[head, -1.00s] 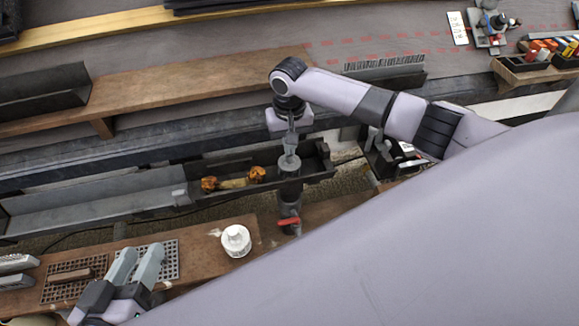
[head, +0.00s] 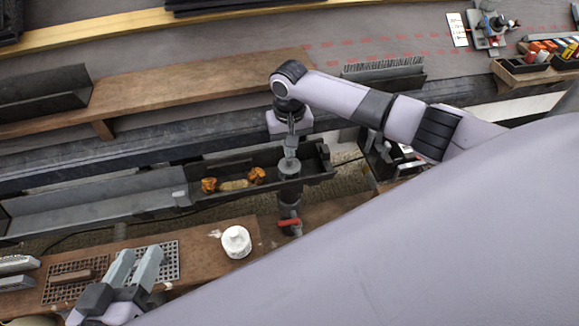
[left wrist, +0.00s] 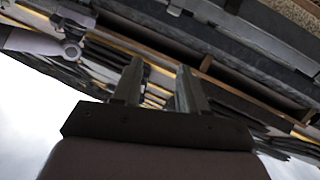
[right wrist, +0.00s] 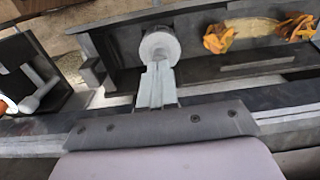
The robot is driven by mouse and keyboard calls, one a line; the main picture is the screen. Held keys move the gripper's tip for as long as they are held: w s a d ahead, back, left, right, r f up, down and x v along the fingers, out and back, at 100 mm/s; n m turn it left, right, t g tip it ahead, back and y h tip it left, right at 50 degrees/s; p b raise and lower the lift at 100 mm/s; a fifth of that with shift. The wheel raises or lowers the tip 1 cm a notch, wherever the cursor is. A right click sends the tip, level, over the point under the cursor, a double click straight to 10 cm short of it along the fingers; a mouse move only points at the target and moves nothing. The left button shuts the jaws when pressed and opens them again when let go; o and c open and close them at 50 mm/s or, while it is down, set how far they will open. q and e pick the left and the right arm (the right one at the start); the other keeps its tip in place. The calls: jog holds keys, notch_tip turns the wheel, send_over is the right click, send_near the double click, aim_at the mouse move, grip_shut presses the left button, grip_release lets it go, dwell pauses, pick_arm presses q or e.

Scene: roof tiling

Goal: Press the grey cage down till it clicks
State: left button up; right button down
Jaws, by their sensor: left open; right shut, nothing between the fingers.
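The grey cage (head: 289,167) is a small round grey piece in the dark gutter, above the outlet pipe with a red handle. My right gripper (head: 290,148) is shut and empty, pointing down with its fingertips at the cage's top. In the right wrist view the cage (right wrist: 159,47) is a pale round shape at the tips of my closed right fingers (right wrist: 157,70). They look in contact or very close; I cannot tell whether the cage is fully seated. My left gripper (head: 138,262) is open and empty over the brown plank at lower left; its fingers (left wrist: 158,85) show apart in the left wrist view.
Orange-brown leaves (head: 232,183) lie in the gutter (head: 100,215) left of the cage. A wooden board (head: 190,88) runs behind the gutter.

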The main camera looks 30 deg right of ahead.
notch_tip(320, 180, up, 3)
jog(key=shift+p, duration=1.25)
jog(key=shift+r+p, duration=0.3)
jog(key=shift+p, duration=0.05)
notch_tip(320, 180, up, 2)
jog(key=p, duration=0.3)
jog(key=shift+r, duration=0.25)
pick_arm(q)
jog(key=a+y+p, duration=0.1)
jog(key=s+a+r+y+p, duration=0.1)
jog(key=a, duration=0.1)
jog(key=s+a+g+y+p, duration=0.1)
jog(key=a, duration=0.1)
jog(key=shift+a+r, duration=0.1)
jog(key=shift+r, duration=0.1)
pick_arm(e)
notch_tip(320, 180, up, 3)
jog(key=shift+f, duration=0.2)
